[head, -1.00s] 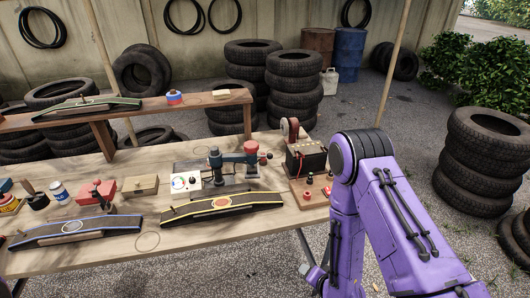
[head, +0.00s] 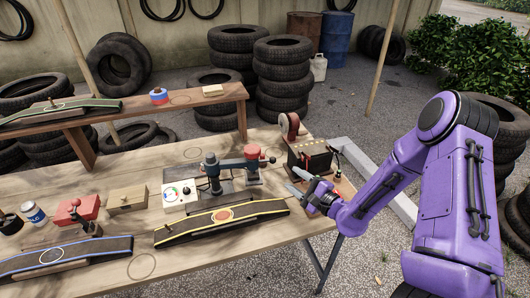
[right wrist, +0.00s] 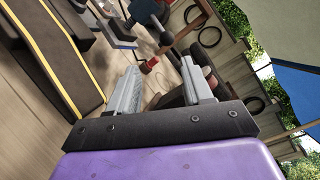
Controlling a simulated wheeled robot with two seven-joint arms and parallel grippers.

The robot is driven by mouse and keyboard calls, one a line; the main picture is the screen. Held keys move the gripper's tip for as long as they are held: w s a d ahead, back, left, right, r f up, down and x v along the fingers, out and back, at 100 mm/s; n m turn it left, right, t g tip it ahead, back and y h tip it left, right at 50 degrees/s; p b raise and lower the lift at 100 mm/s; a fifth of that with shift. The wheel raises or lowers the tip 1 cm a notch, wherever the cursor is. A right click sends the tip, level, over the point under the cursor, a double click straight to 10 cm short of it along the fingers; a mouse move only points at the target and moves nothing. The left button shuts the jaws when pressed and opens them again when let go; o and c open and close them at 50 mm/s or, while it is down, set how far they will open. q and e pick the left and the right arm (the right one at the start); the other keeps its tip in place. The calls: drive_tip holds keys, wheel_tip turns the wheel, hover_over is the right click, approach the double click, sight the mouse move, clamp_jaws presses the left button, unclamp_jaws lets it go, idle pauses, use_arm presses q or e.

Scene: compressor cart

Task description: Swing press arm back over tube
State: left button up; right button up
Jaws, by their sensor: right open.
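The press has a dark teal post (head: 212,166) behind the yellow-edged tube strip (head: 222,215), which carries a round red patch. The press arm (head: 232,164) points right from the post to a red-topped head (head: 252,154), with a small dark knob at its far right end. The arm lies behind the strip, not over the patch. My right gripper (head: 297,183) is open and empty, right of the press head and apart from it. In the right wrist view, the open fingers (right wrist: 160,78) have press parts beyond them, and the strip (right wrist: 50,55) is at left. My left gripper is out of view.
A dark box (head: 309,157) and a reel (head: 288,126) stand behind my right gripper. A white gauge box (head: 181,195) sits left of the post. A blue-edged strip (head: 68,256), red box (head: 85,207) and wooden box (head: 127,199) are at left.

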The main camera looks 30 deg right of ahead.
sight(275, 162)
drive_tip(key=w, duration=0.3)
drive_tip(key=w+a, duration=0.1)
drive_tip(key=w, duration=0.3)
drive_tip(key=w+r+p, duration=0.1)
drive_tip(key=w, duration=0.3)
drive_tip(key=shift+a, duration=0.35)
drive_tip(key=shift+a, duration=0.1)
clamp_jaws()
